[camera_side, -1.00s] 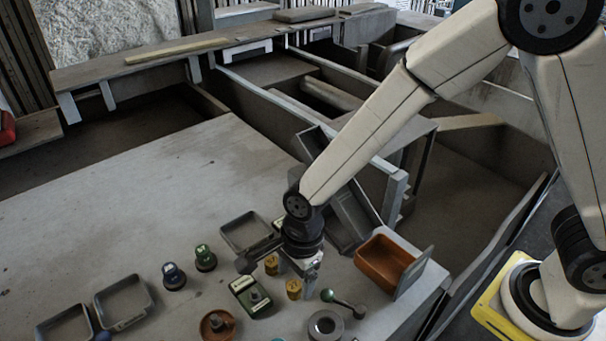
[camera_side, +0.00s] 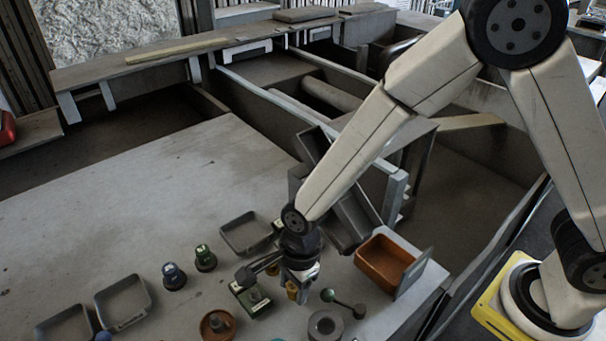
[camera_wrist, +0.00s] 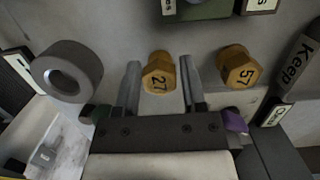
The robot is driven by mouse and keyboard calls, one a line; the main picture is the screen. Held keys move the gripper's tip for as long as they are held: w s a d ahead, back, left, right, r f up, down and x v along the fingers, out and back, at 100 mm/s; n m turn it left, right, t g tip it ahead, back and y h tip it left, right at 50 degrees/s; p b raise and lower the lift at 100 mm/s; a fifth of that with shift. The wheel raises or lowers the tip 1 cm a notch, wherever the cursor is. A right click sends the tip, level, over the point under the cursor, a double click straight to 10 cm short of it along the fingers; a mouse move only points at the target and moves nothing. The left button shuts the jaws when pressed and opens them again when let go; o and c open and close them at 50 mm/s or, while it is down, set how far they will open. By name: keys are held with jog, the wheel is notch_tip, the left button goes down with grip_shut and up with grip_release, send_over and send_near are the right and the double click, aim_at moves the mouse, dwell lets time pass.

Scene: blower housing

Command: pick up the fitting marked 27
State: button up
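The fitting marked 27 (camera_wrist: 158,75) is a brass-coloured hex piece with its number facing up. In the wrist view it lies between the two fingers of my gripper (camera_wrist: 160,82), with a visible gap on each side. The gripper is open and holds nothing. In the side view my gripper (camera_side: 301,294) is low over the table, and fitting 27 (camera_side: 291,288) is partly hidden beside its fingers. A similar brass fitting marked 57 (camera_wrist: 238,68) stands to the right, outside the fingers.
A grey ring (camera_wrist: 68,72) stands left of the fingers. In the side view a dumbbell-shaped piece (camera_side: 344,303) and an orange bin (camera_side: 381,262) are to the right. A green-labelled block (camera_side: 252,301) is close on the left. Grey trays (camera_side: 123,302) lie farther left, with bare table behind.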

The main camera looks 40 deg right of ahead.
grip_shut()
jog(key=shift+r, duration=0.1)
jog(key=shift+r, duration=0.8)
jog(key=s+d+r, duration=0.6)
jog(key=s+r, duration=0.5)
jog(key=s, duration=0.1)
jog(key=shift+s+d, duration=0.15)
jog(key=shift+d, duration=0.15)
jog(key=shift+r, duration=0.1)
